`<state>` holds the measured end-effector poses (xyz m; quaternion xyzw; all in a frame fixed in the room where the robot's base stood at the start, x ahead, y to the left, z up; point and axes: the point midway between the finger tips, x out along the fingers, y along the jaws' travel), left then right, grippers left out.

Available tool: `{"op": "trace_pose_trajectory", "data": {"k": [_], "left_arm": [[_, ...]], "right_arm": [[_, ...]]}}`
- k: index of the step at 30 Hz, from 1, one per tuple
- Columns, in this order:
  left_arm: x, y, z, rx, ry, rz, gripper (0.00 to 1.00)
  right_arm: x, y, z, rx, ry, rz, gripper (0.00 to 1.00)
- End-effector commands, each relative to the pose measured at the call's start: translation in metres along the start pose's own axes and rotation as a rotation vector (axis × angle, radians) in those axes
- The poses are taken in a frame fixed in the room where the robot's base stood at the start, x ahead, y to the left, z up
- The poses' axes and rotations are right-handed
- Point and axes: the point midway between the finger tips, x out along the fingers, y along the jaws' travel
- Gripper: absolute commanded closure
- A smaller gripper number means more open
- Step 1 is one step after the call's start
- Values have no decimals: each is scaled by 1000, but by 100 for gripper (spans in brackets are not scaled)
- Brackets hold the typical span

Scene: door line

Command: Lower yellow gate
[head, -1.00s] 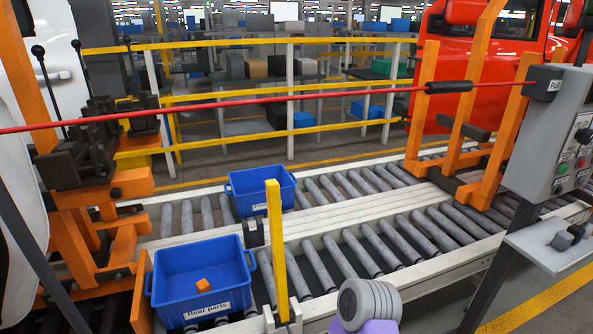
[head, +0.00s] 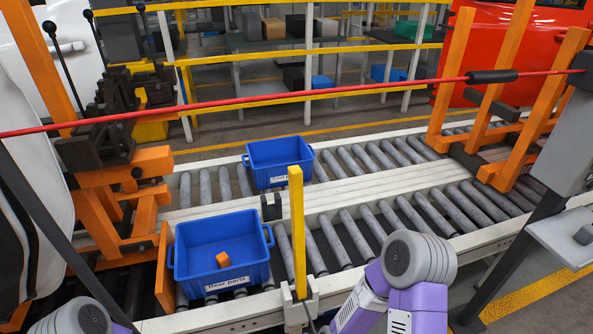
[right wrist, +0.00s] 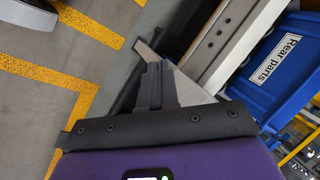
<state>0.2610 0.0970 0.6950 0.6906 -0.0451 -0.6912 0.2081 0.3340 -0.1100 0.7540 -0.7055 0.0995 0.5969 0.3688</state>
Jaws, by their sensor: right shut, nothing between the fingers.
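The yellow gate (head: 297,230) is a flat bar standing upright at the near edge of the conveyor, on a pale bracket (head: 301,296), just right of the near blue tote. My right arm reaches in from the lower right, and its gripper is below the head view. In the right wrist view my right gripper (right wrist: 156,70) is shut and empty, with the conveyor's side rail (right wrist: 222,42) beyond it. The gate cannot be made out there. My left gripper is not in view; only part of my left arm shows at the bottom left.
Another blue tote (head: 279,173) is on the far lane. A red cord (head: 300,97) crosses above. A grey post stands right.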

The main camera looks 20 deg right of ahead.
Motion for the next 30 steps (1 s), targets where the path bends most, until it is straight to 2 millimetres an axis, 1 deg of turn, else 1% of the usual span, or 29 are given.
{"op": "trace_pose_trajectory", "data": {"k": [1, 2, 3, 5, 6, 8, 9, 11, 12, 13, 14, 15, 18, 21, 24, 27, 30], "left_arm": [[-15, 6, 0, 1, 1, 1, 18], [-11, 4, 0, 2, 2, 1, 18], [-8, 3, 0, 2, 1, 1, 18], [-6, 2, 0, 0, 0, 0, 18], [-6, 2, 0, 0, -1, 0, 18], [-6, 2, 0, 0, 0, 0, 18], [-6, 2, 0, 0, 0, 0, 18], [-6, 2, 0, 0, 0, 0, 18], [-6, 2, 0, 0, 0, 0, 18], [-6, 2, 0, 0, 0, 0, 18], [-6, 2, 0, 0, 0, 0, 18], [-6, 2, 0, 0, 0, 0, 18], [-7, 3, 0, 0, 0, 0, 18], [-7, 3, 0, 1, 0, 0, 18], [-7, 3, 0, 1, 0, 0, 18], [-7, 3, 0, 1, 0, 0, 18], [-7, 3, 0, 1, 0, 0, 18]], "right_arm": [[-37, -32, -26, 134, 86, -59, 100], [-46, -42, -37, 222, 123, -93, 100], [-60, -56, -50, 340, 167, -144, 100], [-88, -78, -68, 514, 221, -232, 100], [-108, -92, -78, 630, 249, -299, 100], [-141, -112, -91, 801, 276, -408, 100], [-163, -124, -98, 912, 284, -486, 100], [-199, -141, -105, 1075, 279, -612, 100], [-224, -152, -108, 1181, 263, -700, 100], [-242, -158, -110, 1258, 246, -766, 100], [-260, -164, -110, 1333, 223, -830, 100], [-283, -172, -110, 1424, 185, -914, 100], [-334, -184, -105, 1616, 69, -1101, 100], [-372, -190, -99, 1755, -53, -1240, 100], [-396, -193, -93, 1839, -150, -1326, 100], [-408, -193, -90, 1882, -204, -1367, 100], [-411, -194, -89, 1896, -220, -1377, 100]]}}
